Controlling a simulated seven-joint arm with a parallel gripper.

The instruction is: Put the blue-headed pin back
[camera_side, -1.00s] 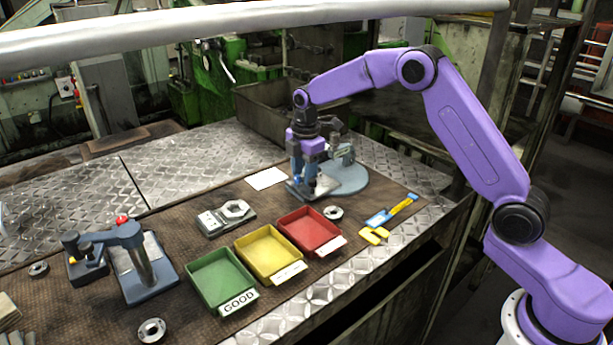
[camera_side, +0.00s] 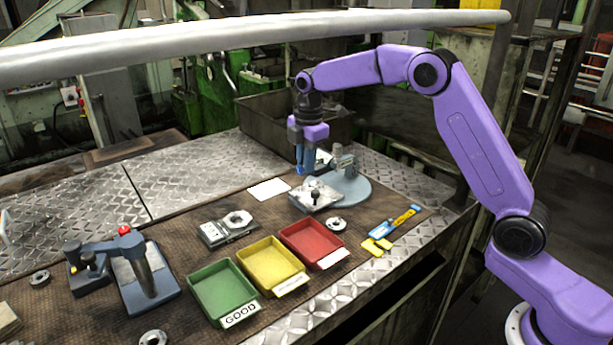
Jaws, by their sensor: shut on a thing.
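My gripper (camera_side: 306,170) points straight down at the back of the bench, shut on the blue-headed pin (camera_side: 300,169). Only a small blue part of the pin shows between and beside the fingers; its lower end is hard to make out. Just below stands a square metal plate fixture (camera_side: 312,201) with a dark knob or pin on its top. The fingers appear to be above this plate, with a small gap. The hole for the pin is too small to tell.
A round grey-blue stand (camera_side: 352,190) with a post is close to the right of the plate. A white card (camera_side: 269,190) lies to the left. Red (camera_side: 330,257), yellow (camera_side: 257,279) and green (camera_side: 209,305) trays stand in front, with a press (camera_side: 148,285) at left.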

